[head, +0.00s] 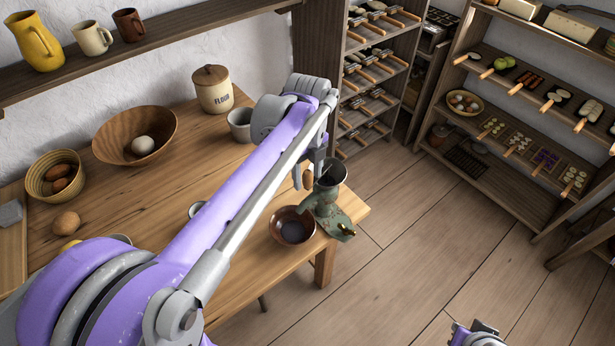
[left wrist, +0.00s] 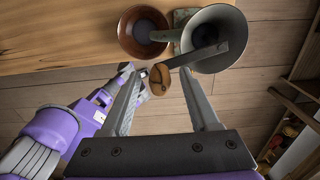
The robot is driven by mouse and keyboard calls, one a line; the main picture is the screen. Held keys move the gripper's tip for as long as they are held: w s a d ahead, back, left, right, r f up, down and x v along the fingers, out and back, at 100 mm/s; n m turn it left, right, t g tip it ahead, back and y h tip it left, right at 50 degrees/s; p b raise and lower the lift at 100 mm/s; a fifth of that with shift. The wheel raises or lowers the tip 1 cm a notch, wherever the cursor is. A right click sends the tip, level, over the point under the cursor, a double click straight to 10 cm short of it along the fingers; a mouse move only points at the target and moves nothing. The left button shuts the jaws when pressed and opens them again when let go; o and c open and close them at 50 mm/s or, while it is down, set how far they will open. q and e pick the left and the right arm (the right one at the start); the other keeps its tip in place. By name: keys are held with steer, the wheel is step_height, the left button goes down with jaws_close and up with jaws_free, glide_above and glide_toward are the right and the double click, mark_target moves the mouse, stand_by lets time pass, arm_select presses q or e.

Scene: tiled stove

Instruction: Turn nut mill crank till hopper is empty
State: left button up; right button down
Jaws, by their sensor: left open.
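The green-grey nut mill (head: 328,208) stands at the table's right corner; its round hopper also shows in the left wrist view (left wrist: 230,25). The hopper's inside is dark, and I cannot make out its contents. The crank arm (left wrist: 196,55) reaches across the hopper to a brown wooden knob (left wrist: 160,81). My left gripper (head: 316,182) is over the mill. In the left wrist view its open fingers (left wrist: 158,82) stand either side of the knob, with no clear contact. A brown bowl (head: 292,239) sits beside the mill. My right gripper (head: 478,336) shows only partly at the bottom edge.
The wooden table (head: 190,150) holds a large bowl (head: 117,143), a flour jar (head: 212,88), a grey mug (head: 240,125) and a basket (head: 45,185). Shelves (head: 500,140) stand at the back right. The floor (head: 420,240) right of the table is clear.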

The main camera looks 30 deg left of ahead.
arm_select(q)
steer(key=shift+f, duration=0.6)
jaws_close()
stand_by(1.1)
